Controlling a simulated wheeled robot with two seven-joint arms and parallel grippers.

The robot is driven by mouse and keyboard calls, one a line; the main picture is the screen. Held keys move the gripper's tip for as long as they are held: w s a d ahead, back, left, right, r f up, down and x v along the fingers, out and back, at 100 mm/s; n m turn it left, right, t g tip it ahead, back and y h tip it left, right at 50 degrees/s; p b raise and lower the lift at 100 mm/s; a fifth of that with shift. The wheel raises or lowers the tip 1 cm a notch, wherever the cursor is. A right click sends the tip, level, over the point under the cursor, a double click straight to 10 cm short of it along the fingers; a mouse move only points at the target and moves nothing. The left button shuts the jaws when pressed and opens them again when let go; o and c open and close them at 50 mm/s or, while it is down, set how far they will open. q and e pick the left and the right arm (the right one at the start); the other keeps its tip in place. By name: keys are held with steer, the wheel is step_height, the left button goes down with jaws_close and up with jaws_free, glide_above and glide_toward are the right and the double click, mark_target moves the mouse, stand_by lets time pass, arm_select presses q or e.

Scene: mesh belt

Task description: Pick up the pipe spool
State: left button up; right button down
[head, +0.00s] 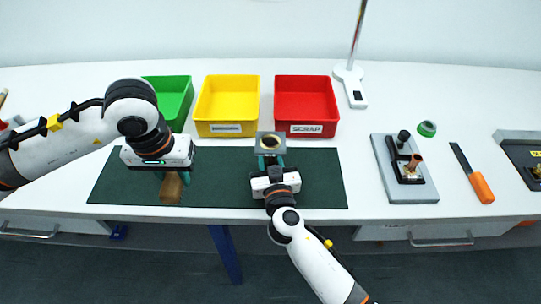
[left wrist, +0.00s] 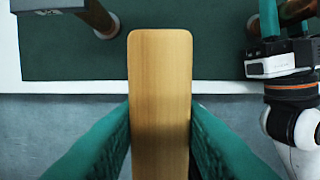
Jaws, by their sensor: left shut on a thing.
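What looks like the pipe spool is an upright piece with a grey square flange (head: 270,143) and a tan ring around a dark opening. It stands at the mat's middle. My right gripper (head: 271,160) is at its near side, teal fingers apart just below the flange; whether they press on it I cannot tell. My left gripper (head: 172,179) is shut on a tan wooden block (head: 172,188), which also shows between the fingers in the left wrist view (left wrist: 160,90). A similar brown pipe (left wrist: 98,17) stands upper left in that view, under a grey part.
Green (head: 168,97), yellow (head: 227,105) and red (head: 307,104) bins stand behind the dark green mat (head: 322,180). A grey fixture plate (head: 420,188), a green tape roll (head: 427,128) and an orange-handled tool (head: 481,187) lie to the right. The table's front edge is close.

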mark_target(269, 137)
steer(key=shift+r, duration=0.1)
